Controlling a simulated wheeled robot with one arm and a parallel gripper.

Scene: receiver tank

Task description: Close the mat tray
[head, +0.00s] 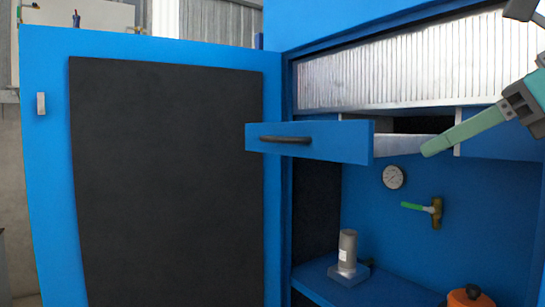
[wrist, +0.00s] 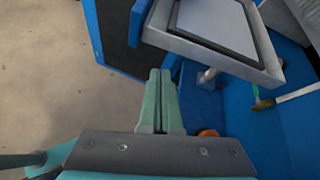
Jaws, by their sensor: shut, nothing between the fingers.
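The mat tray is a drawer with a blue front (head: 310,142) and a dark bar handle (head: 285,140). It stands pulled out from the blue cabinet under the ribbed metal panel. The wrist view shows its grey metal rim (wrist: 215,57) around a dark-edged pale mat (wrist: 212,22). My gripper (head: 428,150) has pale green fingers, shut and empty, right of the tray front in the head view. In the wrist view the fingertips (wrist: 160,73) point towards the tray's near corner with no clear contact. Part of the tray body is hidden behind its front in the head view.
The cabinet door (head: 165,180) stands open at left. Bare floor (wrist: 60,80) shows left in the wrist view.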

